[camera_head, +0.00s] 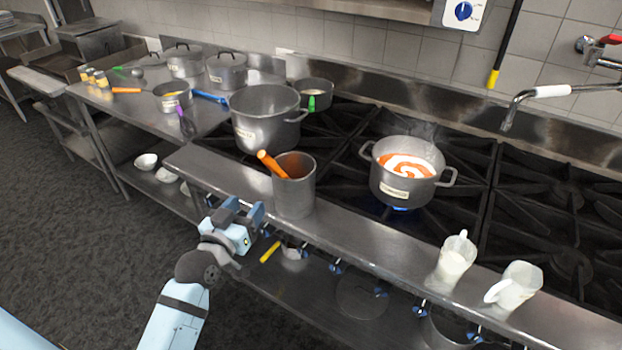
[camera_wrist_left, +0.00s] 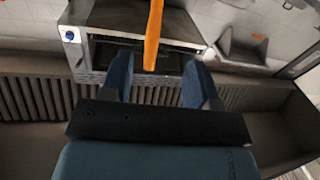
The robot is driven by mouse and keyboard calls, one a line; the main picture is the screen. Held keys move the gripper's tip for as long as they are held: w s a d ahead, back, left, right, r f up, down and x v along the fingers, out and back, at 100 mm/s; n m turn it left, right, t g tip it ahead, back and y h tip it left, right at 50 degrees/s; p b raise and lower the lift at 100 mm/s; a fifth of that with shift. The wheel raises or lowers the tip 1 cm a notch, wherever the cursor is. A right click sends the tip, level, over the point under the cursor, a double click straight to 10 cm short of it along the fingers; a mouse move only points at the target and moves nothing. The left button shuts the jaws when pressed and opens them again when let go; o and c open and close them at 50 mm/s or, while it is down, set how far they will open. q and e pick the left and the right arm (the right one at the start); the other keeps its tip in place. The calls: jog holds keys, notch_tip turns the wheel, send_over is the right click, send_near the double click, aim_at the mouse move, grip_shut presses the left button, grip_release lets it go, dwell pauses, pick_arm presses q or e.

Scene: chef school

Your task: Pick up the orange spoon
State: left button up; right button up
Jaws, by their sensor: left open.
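The orange spoon (camera_head: 272,164) stands in a tall metal container (camera_head: 294,190) on the front ledge of the stove. Its orange handle leans left over the rim, and its lower part is hidden inside. My left gripper (camera_head: 245,211) is open and empty, just left of and below the container, apart from the spoon. In the left wrist view, the orange handle (camera_wrist_left: 153,35) shows beyond the gap between the two open fingers (camera_wrist_left: 158,75). My right gripper is not in view.
A large pot (camera_head: 262,133) stands behind the container. A pot of orange and white soup (camera_head: 402,178) sits on a burner to the right. Two jugs, one a measuring jug (camera_head: 455,260), stand along the ledge. Another orange handle (camera_head: 127,90) lies on the left counter.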

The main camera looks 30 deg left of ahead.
aim_at(274, 173)
pick_arm(q)
jog(key=w+p, duration=0.1)
jog(key=w, duration=0.3)
jog(key=w+p, duration=0.1)
jog(key=w, duration=0.4)
jog(key=w+p, duration=0.1)
jog(key=w, duration=0.3)
jog(key=shift+w+a+r, duration=0.15)
jog(key=shift+w+a, duration=0.2)
jog(key=shift+w, duration=0.05)
jog(key=c, duration=1)
jog(key=shift+r, duration=0.1)
